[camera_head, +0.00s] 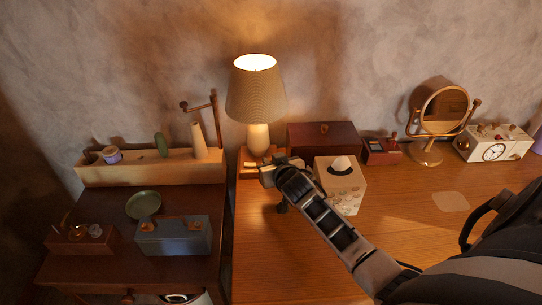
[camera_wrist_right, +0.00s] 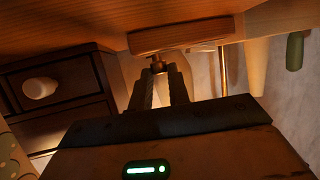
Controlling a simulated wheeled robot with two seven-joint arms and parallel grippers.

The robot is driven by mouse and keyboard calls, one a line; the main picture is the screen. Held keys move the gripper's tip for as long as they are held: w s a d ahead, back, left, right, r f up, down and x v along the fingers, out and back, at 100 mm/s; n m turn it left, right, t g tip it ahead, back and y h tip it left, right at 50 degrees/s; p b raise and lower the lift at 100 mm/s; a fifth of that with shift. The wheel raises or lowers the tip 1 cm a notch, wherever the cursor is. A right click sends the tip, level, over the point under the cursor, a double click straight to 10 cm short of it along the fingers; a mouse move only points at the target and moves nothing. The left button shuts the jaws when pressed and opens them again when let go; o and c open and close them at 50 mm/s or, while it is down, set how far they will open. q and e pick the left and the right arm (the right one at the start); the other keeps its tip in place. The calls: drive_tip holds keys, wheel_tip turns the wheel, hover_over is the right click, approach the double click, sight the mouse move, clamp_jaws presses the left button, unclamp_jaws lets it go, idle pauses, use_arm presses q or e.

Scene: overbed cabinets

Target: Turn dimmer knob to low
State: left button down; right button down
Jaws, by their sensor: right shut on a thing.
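The lamp (camera_head: 257,100) is lit and stands on a wooden base (camera_head: 247,168) at the back left of the desk. The base also shows in the right wrist view (camera_wrist_right: 180,36), with a small knob (camera_wrist_right: 157,66) on its near face. My right gripper (camera_head: 268,168) reaches to the front of the base. In the right wrist view its fingers (camera_wrist_right: 160,78) are closed around the knob. My gripper hides the knob in the head view, and its exact turn is hard to tell. My left gripper is not in view.
A tissue box (camera_head: 342,186) stands close to the right of my gripper. A dark red box (camera_head: 322,138) is behind it. A round mirror (camera_head: 444,110) and a clock radio (camera_head: 494,146) stand farther right. The front of the desk (camera_head: 275,255) is clear.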

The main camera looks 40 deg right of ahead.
drive_tip(key=shift+r+y, duration=0.1)
drive_tip(key=shift+y, duration=0.2)
drive_tip(key=c, duration=1.6)
unclamp_jaws()
drive_tip(key=shift+r, duration=0.4)
wheel_tip(320, 180, up, 3)
drive_tip(key=shift+s+f, duration=0.1)
drive_tip(key=s+a+r, duration=0.7)
drive_tip(key=s+r, duration=0.2)
drive_tip(key=s, duration=0.2)
drive_tip(key=shift+s+a+r, duration=0.15)
drive_tip(key=shift+s+a, duration=0.1)
